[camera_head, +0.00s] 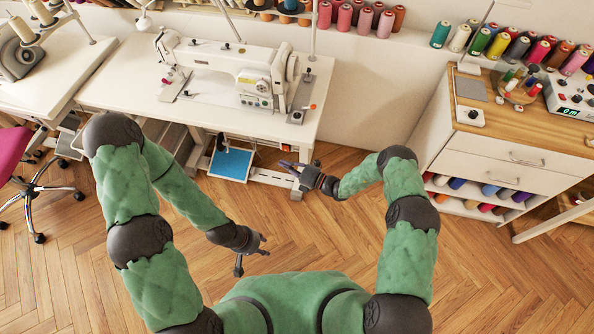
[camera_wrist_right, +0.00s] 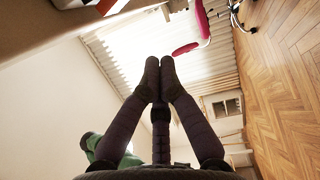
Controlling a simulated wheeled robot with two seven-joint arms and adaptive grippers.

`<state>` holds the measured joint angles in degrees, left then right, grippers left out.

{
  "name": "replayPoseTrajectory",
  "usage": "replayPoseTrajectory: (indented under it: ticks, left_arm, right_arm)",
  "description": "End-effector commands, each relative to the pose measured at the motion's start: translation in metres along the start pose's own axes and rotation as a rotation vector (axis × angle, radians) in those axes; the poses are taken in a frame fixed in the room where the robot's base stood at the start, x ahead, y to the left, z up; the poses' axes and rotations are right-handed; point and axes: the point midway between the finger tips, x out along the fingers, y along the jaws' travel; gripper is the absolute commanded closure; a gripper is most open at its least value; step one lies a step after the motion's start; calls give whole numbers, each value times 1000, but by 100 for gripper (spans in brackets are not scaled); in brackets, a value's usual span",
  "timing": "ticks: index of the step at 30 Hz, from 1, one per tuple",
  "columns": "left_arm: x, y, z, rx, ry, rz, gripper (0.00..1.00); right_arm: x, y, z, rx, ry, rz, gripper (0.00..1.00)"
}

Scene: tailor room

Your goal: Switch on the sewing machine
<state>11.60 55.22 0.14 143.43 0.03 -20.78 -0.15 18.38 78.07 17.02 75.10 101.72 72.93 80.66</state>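The white sewing machine (camera_head: 225,62) stands on a white table (camera_head: 130,88) in the head view. A small panel with buttons (camera_head: 254,98) is on the front of its right end. My right gripper (camera_head: 284,165) is in front of the table's right front edge, pointing left, apart from the machine. In the right wrist view its two fingers (camera_wrist_right: 160,68) meet at the tips with nothing visible between them. My left gripper (camera_head: 249,253) is over the floor in front of the table, its fingers spread and empty. The machine is not clearly seen in the wrist view.
A blue pedal plate (camera_head: 230,163) is under the table. A wooden-topped drawer cabinet (camera_head: 510,120) with thread spools stands on the right. A pink chair (camera_head: 15,152) and another white table (camera_head: 60,70) are on the left. The floor (camera_head: 330,235) between is clear.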

Motion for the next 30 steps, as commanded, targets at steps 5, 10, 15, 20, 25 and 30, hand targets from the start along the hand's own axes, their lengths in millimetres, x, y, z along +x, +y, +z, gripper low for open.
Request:
replayPoseTrajectory:
  ticks: [5, 10, 15, 20, 25, 30]
  left_arm:
    - [8, -3, 0, 0, 0, 0, 60]
    - [10, -4, 0, 0, 0, 0, 60]
    - [10, -4, 0, 0, 0, 0, 60]
    - [10, -4, 0, 0, 0, 0, 60]
    - [13, -5, 0, 0, 0, 0, 60]
    - [17, -6, -1, 0, 0, 0, 60]
  right_arm:
    - [3, -1, 28, -6, -4, 0, 100]
    - [5, 0, 37, -4, -4, -1, 100]
    - [6, 0, 39, -3, -4, -1, 100]
    - [6, 0, 39, -3, -4, -1, 100]
    - [6, 1, 43, 33, -3, -9, 100]
    - [8, 4, 49, 154, -3, -39, 100]
